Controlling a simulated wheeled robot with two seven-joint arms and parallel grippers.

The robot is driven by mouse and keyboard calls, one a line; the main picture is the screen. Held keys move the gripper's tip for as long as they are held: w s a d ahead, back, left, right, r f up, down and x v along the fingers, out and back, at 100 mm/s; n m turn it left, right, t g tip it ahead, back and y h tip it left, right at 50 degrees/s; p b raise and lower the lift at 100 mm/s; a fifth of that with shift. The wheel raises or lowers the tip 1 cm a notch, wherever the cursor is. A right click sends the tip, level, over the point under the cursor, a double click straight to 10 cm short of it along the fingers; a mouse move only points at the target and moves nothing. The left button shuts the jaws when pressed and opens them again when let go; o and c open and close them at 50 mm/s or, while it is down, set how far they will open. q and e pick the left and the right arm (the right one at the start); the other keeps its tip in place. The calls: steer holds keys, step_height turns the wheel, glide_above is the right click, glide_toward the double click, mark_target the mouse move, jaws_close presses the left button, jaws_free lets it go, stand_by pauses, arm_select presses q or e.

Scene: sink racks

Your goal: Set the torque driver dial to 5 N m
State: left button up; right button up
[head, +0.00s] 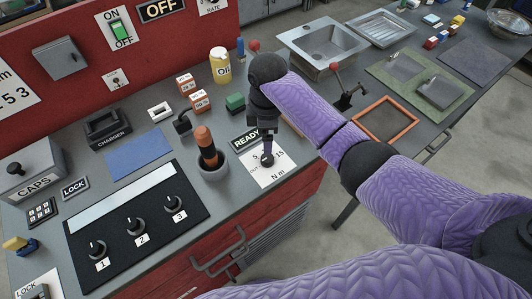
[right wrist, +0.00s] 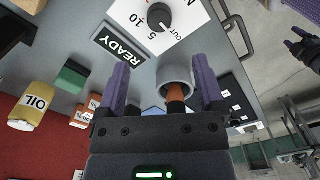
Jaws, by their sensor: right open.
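The torque driver dial is a black round knob (head: 267,159) on a white card (head: 276,168) marked with numbers and "N m", in front of the READY label. It also shows in the right wrist view (right wrist: 158,17), with 5 and 10 legible beside it; I cannot read its pointer surely. My right gripper (head: 267,145) hangs just above the dial in the head view and hides part of the card. In the right wrist view its purple fingers (right wrist: 163,85) are open with nothing between them. A dark shape (right wrist: 302,45) at that view's right edge looks like my left gripper; its jaws are unclear.
An orange-handled driver (head: 206,142) stands in a grey cup (head: 211,170) left of the dial. A black panel (head: 137,226) with three knobs lies farther left. The READY label (head: 244,139), green block (head: 235,102) and oil can (head: 220,66) are behind.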

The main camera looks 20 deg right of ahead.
mark_target(267, 158)
step_height(267, 158, down, 10)
steer(key=b, duration=0.3)
steer(key=shift+r, duration=0.1)
steer(key=c, duration=0.8)
jaws_close()
steer(key=shift+r, duration=0.1)
